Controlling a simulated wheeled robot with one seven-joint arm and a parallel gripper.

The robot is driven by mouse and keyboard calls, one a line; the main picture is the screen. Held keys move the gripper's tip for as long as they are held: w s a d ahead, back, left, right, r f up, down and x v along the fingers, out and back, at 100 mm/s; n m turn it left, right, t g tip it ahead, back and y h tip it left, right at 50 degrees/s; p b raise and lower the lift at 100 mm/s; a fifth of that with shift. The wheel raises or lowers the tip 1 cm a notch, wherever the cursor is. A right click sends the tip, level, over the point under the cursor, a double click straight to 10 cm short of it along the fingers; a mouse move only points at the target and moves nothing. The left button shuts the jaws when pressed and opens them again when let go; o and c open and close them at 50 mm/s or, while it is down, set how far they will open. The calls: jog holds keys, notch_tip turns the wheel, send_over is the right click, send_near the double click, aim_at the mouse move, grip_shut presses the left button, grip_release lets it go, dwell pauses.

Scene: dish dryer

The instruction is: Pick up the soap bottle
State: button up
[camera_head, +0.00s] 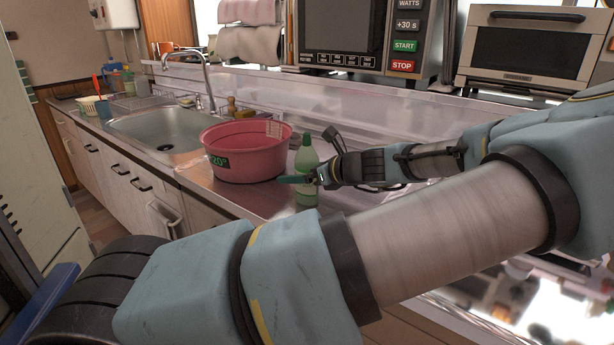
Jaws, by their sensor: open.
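My gripper (300,174) is at the bottle's mid-height, coming in from the right. One green-tipped finger shows across the front of the bottle and points left; the other finger is mostly hidden. The jaws are open, and I cannot tell whether they touch the bottle. The middle of the bottle is partly covered by the gripper.
The pink basin (243,160) stands close left of the bottle. Beyond it are the sink (160,132) and the faucet (205,75). A microwave (345,35) and a toaster oven (525,45) stand on the raised shelf behind. The counter's front edge is near the bottle.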

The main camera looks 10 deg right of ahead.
jog(key=shift+c, duration=0.2)
grip_shut()
dwell(0.4)
